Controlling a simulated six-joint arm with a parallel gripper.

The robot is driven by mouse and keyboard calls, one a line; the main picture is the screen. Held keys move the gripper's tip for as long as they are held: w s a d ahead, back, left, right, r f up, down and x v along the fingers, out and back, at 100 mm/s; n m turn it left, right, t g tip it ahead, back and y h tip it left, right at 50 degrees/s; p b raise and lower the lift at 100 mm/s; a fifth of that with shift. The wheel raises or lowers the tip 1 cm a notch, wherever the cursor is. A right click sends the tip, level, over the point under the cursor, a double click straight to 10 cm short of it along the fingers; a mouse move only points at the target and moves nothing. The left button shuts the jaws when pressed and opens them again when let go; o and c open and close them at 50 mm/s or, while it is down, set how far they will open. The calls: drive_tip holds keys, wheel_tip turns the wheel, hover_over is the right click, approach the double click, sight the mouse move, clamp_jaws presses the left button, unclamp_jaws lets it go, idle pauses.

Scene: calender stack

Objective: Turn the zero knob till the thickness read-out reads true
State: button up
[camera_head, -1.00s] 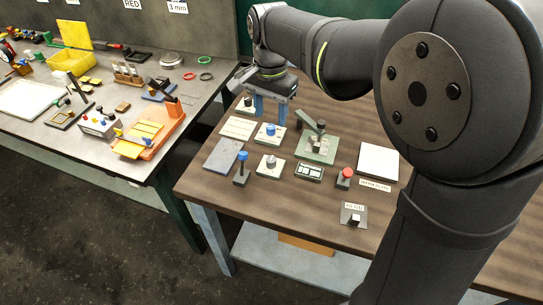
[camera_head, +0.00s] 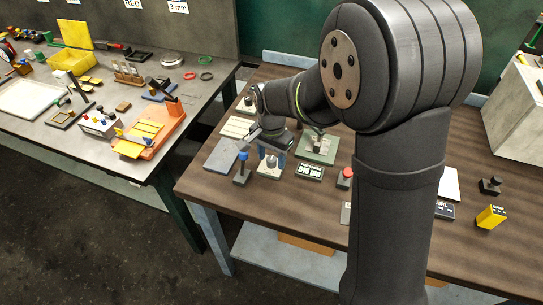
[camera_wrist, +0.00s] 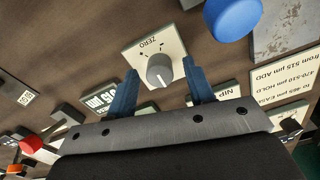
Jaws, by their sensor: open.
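The zero knob (camera_wrist: 160,70) is a round grey knob with a pale pointer line, on a cream plate (camera_wrist: 152,50) marked ZERO in the wrist view. The head view also shows this plate at the table's front (camera_head: 264,173). My gripper (camera_wrist: 160,68) is open, its two blue fingers on either side of the knob; I cannot tell whether they touch it. It also shows in the head view (camera_head: 271,157). The thickness read-out (camera_head: 309,172) seems to show 515 µm; in the wrist view my left finger partly covers it (camera_wrist: 103,101).
A blue-topped post (camera_head: 242,157) stands close left of the zero plate. A NIP plate (camera_wrist: 231,93) lies behind it. A card (camera_wrist: 285,82) lists µm ranges with ADD, HOLD and EASE. A red button (camera_head: 345,173) and a yellow block (camera_head: 491,217) stand to the right.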

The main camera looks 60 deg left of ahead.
drive_tip(key=c, duration=1)
drive_tip(key=shift+n, duration=0.3)
drive_tip(key=n, duration=1)
drive_tip(key=shift+n, duration=2)
